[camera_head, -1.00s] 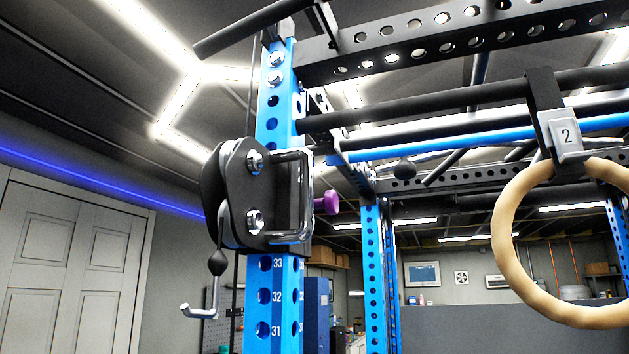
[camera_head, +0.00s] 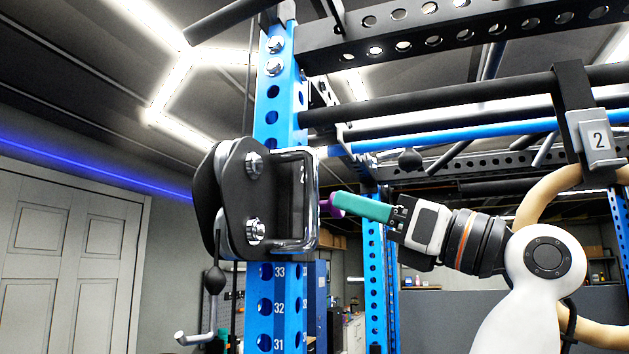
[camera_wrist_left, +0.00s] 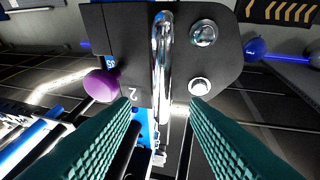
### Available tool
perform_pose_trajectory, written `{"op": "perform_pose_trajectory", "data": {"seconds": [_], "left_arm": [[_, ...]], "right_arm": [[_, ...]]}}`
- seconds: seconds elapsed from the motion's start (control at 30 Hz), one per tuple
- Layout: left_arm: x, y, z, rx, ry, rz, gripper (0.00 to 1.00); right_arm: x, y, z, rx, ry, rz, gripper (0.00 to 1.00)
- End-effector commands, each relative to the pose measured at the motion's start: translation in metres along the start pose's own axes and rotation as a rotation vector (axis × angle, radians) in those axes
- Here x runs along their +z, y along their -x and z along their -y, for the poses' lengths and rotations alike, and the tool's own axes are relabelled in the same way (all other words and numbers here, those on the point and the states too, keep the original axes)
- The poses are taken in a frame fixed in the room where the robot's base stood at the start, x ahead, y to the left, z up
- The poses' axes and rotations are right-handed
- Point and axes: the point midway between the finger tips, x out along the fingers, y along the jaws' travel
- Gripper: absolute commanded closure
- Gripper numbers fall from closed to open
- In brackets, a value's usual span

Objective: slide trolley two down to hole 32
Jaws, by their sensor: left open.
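The trolley (camera_head: 233,200) is a black plate with two bolts, a chrome handle (camera_head: 312,205) and a purple knob (camera_head: 325,207). It sits on the blue upright (camera_head: 270,120), just above the hole marked 33. Hole 32 (camera_head: 265,306) is below that. My left gripper (camera_head: 348,206) has teal fingers and is at the trolley's right side, by the knob and handle. In the left wrist view its open fingers (camera_wrist_left: 160,115) point at the plate marked 2, with the handle (camera_wrist_left: 162,60) between them in the picture and the knob (camera_wrist_left: 102,86) at left. I cannot tell contact. My right gripper is out of view.
A wooden ring (camera_head: 545,195) hangs from a strap with a tag marked 2 (camera_head: 597,140), behind my left arm. Black and blue bars (camera_head: 450,133) cross above the arm. A hook with a black ball (camera_head: 214,280) hangs below the trolley's left side.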

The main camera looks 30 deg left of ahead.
Motion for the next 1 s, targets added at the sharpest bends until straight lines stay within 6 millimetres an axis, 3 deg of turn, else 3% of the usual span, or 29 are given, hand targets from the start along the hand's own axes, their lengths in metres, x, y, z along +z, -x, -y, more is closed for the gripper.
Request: {"op": "perform_pose_trajectory", "data": {"seconds": [0.1,0.33,0.5,0.8,0.83,1.0], "left_arm": [[-0.005,-0.029,0.001,-0.005,0.0,0.0,0.59],[-0.004,-0.067,0.0,-0.003,-0.003,-0.003,0.59],[-0.002,-0.079,0.0,-0.002,-0.002,-0.002,0.59],[0.0,-0.081,0.0,-0.001,-0.002,-0.002,0.59],[0.0,-0.08,0.0,-0.001,-0.002,-0.002,0.6],[0.0,-0.08,0.0,-0.001,-0.002,-0.002,0.88]], "right_arm": [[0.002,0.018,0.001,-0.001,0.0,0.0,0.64],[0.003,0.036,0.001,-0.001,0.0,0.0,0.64],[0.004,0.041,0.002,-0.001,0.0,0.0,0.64],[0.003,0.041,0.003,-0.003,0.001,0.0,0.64],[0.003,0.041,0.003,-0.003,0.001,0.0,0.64],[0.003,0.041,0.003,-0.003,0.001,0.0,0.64]]}}
